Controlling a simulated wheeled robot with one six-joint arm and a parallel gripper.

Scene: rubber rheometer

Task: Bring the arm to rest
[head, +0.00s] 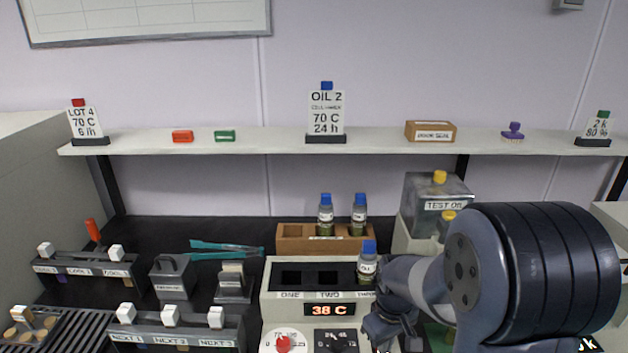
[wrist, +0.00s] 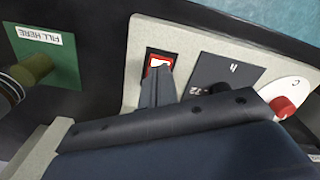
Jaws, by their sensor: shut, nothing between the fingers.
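My arm reaches in from the right in the head view, and my gripper (head: 385,335) is low in front of the heating block (head: 268,295). In the wrist view my gripper (wrist: 158,75) is shut and empty. Its fingertips are at the lower edge of a red-framed switch (wrist: 160,60) on the block's front panel; I cannot tell whether they touch it. The dark dial (wrist: 225,82) and the white dial with a red knob (wrist: 283,106) are to the right of the switch. The display (head: 330,310) reads 38 C.
A blue-capped vial (head: 368,262) stands in the block's third place; ONE and TWO look empty. Two vials stand in a wooden rack (head: 290,238) behind. A TEST OIL container (head: 438,200) is beside my arm. A green FILL HERE mat (wrist: 62,55) lies left in the wrist view.

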